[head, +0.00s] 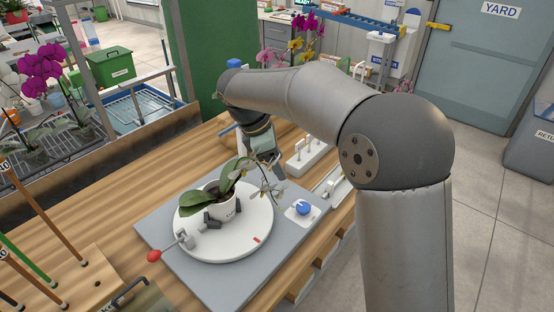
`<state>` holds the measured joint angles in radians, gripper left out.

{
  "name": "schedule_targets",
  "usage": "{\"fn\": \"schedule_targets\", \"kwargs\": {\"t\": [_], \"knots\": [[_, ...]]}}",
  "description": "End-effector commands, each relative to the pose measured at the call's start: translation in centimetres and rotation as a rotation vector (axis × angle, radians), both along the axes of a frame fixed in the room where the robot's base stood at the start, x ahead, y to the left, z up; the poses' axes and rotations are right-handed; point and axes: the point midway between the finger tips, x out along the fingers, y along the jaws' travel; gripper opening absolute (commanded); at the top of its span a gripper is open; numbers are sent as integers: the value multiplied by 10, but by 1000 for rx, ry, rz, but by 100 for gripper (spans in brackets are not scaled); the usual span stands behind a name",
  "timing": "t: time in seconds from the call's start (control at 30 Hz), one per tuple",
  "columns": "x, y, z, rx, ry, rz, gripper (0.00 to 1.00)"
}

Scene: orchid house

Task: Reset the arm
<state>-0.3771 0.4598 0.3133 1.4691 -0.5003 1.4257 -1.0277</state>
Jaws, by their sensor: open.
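My arm reaches in from the right of the head view and bends down over the wooden bench. My gripper (268,168) points down just behind a potted orchid and is open. Leaves and pale blooms partly hide its fingertips. The orchid's white pot (224,209) stands upright on a round white turntable (212,249), between small dark blocks. I cannot tell whether the gripper touches the plant.
The turntable sits on a grey base plate (168,263) with a red-knobbed lever (155,255) and a blue knob (303,207). A white rack (308,158) stands behind. Upright sticks (45,220) stand at the left in a wooden block. Purple orchids (40,68) stand beyond the bench.

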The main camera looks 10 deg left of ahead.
Motion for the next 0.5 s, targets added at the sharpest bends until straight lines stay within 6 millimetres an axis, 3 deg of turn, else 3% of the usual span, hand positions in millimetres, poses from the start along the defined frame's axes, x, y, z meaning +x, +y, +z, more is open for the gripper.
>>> {"fn": "schedule_targets", "kwargs": {"t": [0.27, 0.33, 0.43, 0.5], "knots": [[0, 0, 0, 0, 0, 0, 61], [-4, -9, 2, 8, -10, -36, 61], [-21, -41, 6, 38, -45, -178, 61], [-43, -76, 7, 75, -84, -347, 61]]}}
